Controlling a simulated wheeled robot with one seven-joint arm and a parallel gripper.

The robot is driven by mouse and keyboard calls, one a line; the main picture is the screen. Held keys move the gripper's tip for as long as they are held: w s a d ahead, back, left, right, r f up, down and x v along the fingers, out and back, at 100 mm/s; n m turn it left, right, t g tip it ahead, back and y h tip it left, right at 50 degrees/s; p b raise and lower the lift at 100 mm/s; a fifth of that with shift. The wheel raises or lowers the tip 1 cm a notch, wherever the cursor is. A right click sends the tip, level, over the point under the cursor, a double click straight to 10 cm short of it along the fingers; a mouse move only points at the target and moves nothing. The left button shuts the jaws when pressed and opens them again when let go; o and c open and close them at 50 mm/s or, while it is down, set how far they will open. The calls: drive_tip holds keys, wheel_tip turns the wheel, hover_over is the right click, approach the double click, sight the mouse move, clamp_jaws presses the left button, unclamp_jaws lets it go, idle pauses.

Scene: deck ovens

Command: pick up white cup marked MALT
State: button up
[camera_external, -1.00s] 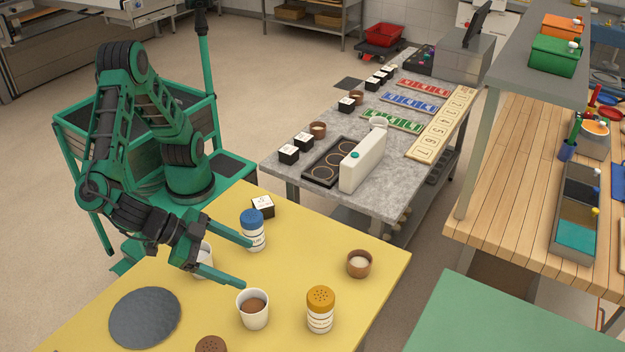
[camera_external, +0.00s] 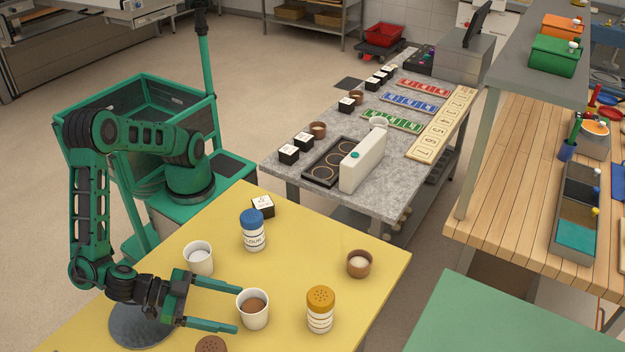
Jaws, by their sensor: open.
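A white cup (camera_external: 252,318) with brown contents stands upright on the yellow table (camera_external: 372,262). Another white cup (camera_external: 198,260) with pale contents stands further back and to the left. I cannot read a MALT mark on either cup. My gripper (camera_external: 239,306) is open, low over the table, with its two green fingers pointing right. The fingertips reach the left side of the cup with brown contents, one finger on the far side and one on the near side. Nothing is held. Whether a finger touches the cup cannot be told.
A blue-capped shaker (camera_external: 253,232), an orange-capped shaker (camera_external: 320,310), a brown bowl (camera_external: 359,264) and a black box with a white top (camera_external: 263,206) stand on the table. A brown perforated lid (camera_external: 211,345) is at the front edge. A dark round plate (camera_external: 128,332) lies under my wrist.

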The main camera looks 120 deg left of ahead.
sight(271, 320)
drive_tip(key=x, duration=0.5)
drive_tip(key=shift+w+a, duration=0.2)
drive_tip(key=shift+a, duration=0.05)
drive_tip(key=x, duration=0.5)
drive_tip(key=shift+s+a+r, duration=0.15)
drive_tip(key=shift+a, duration=0.2)
drive_tip(key=c, duration=1.2)
